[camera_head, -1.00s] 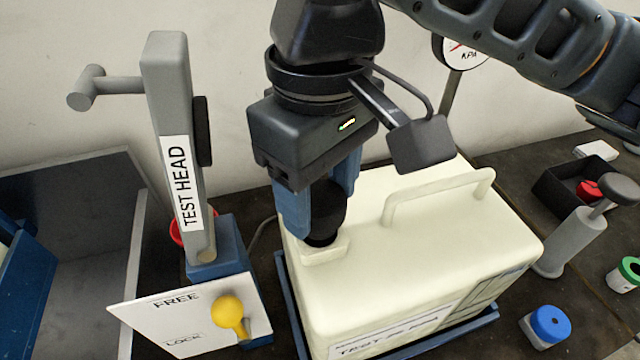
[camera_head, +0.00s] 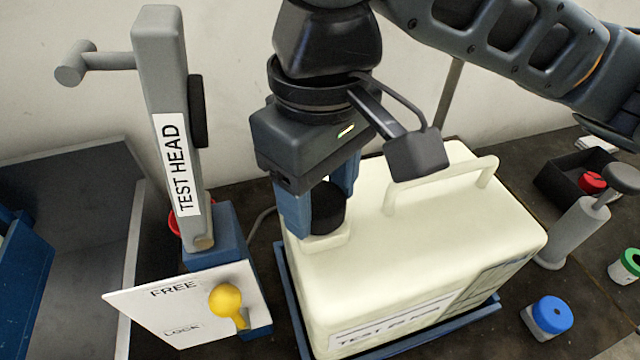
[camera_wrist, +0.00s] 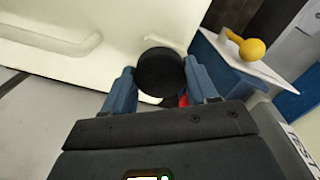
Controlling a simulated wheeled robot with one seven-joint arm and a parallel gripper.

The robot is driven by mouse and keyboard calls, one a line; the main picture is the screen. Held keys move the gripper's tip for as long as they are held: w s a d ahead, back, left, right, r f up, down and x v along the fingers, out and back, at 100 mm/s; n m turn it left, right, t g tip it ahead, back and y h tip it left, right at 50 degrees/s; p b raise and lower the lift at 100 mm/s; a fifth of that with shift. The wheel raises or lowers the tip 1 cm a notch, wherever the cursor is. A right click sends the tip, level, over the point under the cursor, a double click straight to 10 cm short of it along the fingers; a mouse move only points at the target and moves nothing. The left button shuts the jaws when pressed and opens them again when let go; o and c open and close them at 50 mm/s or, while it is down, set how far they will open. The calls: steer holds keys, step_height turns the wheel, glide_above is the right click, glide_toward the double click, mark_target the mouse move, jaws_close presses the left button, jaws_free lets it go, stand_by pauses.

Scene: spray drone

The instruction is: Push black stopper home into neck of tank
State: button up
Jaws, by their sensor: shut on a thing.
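The black stopper (camera_head: 327,212) sits at the square raised neck (camera_head: 322,242) on the front left of the cream tank (camera_head: 430,235). Its wide dark cap looks upright and low on the neck; no clear gap shows below it, but its lower part is hidden. My gripper (camera_head: 320,200) points down over the neck, its blue fingers shut on the stopper from two sides. In the wrist view the round stopper top (camera_wrist: 160,70) lies between the two fingertips (camera_wrist: 161,88).
The tank stands in a blue tray (camera_head: 405,345). Left of it are the grey TEST HEAD lever (camera_head: 172,130) and a FREE/LOCK plate (camera_head: 165,315) with a yellow knob (camera_head: 226,299). A grey pump (camera_head: 575,232) and a blue-capped jar (camera_head: 549,315) stand at right.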

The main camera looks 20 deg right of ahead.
mark_target(319, 199)
steer(key=shift+f, duration=0.35)
steer(key=o, duration=1.5)
steer(key=shift+r, duration=3.9)
